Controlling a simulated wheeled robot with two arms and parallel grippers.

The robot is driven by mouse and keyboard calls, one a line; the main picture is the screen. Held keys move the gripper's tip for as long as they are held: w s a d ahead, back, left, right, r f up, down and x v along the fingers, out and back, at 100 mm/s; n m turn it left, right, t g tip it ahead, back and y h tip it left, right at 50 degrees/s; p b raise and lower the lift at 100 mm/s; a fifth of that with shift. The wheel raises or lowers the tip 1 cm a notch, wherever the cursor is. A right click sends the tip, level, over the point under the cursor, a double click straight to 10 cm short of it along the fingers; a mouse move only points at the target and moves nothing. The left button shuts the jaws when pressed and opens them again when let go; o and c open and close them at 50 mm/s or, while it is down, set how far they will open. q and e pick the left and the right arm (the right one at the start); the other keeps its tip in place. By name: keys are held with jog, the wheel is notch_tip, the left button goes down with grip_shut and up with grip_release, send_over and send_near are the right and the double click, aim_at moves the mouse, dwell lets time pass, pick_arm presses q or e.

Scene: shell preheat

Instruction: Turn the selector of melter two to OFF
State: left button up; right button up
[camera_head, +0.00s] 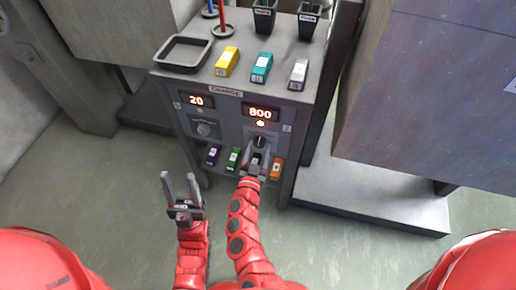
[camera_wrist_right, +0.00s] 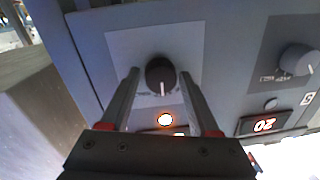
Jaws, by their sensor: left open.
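The selector of melter two (camera_head: 260,141) is a dark round knob on the front panel, below a lit red display reading 800 (camera_head: 261,113). In the right wrist view, which is upside down, the selector (camera_wrist_right: 160,73) has a white mark pointing toward a glowing lamp (camera_wrist_right: 165,120). My right gripper (camera_head: 258,158) is at the panel, just below the knob in the head view. In the wrist view its two fingers (camera_wrist_right: 159,73) stand apart on either side of the knob, with visible gaps. My left gripper (camera_head: 180,184) is open and empty, in front of the cabinet and left of my right arm.
Melter one's knob (camera_head: 204,129) sits left, below a display reading 20 (camera_head: 196,101). Purple (camera_head: 212,154), green (camera_head: 233,159) and orange (camera_head: 276,168) blocks stand below the panel. The cabinet top holds a tray (camera_head: 183,53), coloured blocks and black cups. A grey block (camera_head: 420,100) stands right.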

grip_shut()
jog(key=shift+r+p, duration=0.15)
jog(key=shift+p, duration=0.55)
jog(key=n+p, duration=0.4)
jog(key=p, duration=0.2)
jog(key=shift+r+n+p, duration=0.15)
jog(key=shift+n+p, duration=0.15)
jog(key=shift+p, duration=0.05)
jog(key=shift+n+p, duration=0.75)
jog(key=shift+n, duration=0.35)
jog(key=shift+f+n+g+p, duration=0.2)
jog(key=shift+n+g+p, duration=0.15)
jog(key=shift+n, duration=0.45)
jog(key=shift+o, duration=1.8)
grip_release()
